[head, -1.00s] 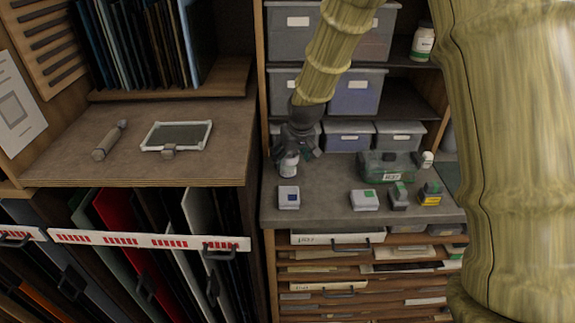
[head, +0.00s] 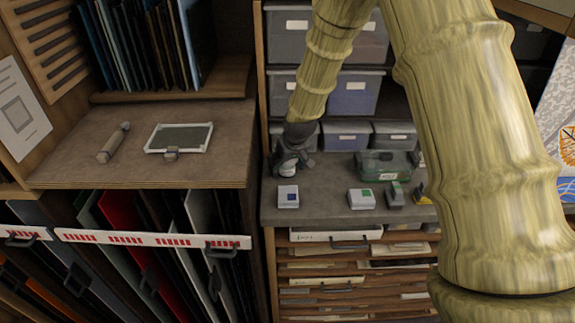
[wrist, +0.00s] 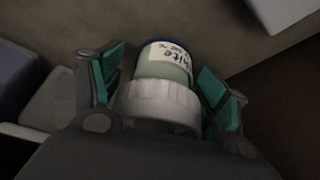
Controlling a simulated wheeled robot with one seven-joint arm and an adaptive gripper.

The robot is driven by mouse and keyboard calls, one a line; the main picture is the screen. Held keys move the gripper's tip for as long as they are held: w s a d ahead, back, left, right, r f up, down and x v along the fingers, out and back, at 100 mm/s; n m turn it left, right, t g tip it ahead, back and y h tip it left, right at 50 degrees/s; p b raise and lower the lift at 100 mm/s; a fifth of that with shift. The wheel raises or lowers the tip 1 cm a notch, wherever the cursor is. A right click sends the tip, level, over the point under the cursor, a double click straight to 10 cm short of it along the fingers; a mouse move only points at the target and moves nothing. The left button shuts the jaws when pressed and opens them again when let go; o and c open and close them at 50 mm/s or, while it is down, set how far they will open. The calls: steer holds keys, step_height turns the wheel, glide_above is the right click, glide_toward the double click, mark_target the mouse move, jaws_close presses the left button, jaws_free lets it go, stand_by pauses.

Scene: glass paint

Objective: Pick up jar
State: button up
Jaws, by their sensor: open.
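The jar (wrist: 166,84) has a white ribbed lid, a pale green-grey body and a label reading "White". In the wrist view it sits between the two teal-padded fingers of my gripper (wrist: 165,95). The fingers stand apart, with a gap visible at the left pad; contact on the right is hard to tell. In the head view my gripper (head: 291,166) is low over the grey counter at its left end. The jar (head: 287,171) shows only in part there, mostly hidden by the gripper.
A small white box with a blue mark (head: 288,197) stands in front of my gripper. More small boxes (head: 362,199) and a green case (head: 384,164) are to the right. Grey bins (head: 347,136) line the back. A wooden side wall borders the counter's left.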

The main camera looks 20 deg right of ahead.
steer(key=c, duration=1)
steer(key=shift+o, duration=0.2)
steer(key=shift+r, duration=0.15)
